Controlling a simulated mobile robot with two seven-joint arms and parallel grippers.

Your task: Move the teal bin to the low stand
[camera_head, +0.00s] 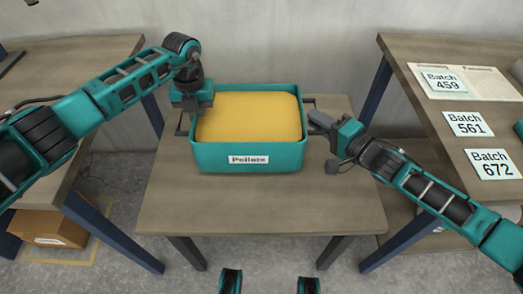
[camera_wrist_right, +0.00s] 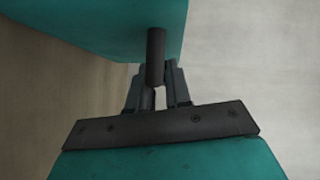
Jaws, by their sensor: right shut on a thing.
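The teal bin (camera_head: 215,158) is upright, filled with yellow pellets and labelled "Pellets". It is over the back middle of the low wooden stand (camera_head: 260,212); I cannot tell whether its base touches the top. My right gripper (camera_head: 320,122) is at the bin's right side, shut on the dark right handle (camera_head: 308,101). In the right wrist view, the fingers (camera_wrist_right: 157,95) close around the handle bar (camera_wrist_right: 156,55) beside the teal wall. My left gripper (camera_head: 192,104) is at the left handle (camera_head: 182,125); its fingertips are hidden.
A higher wooden table (camera_head: 75,75) stands at the left, with a cardboard box (camera_head: 48,228) below it. A table (camera_head: 425,100) at the right carries batch cards (camera_head: 467,124) and a paper sheet. The stand's front half is clear. A wall is close behind.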

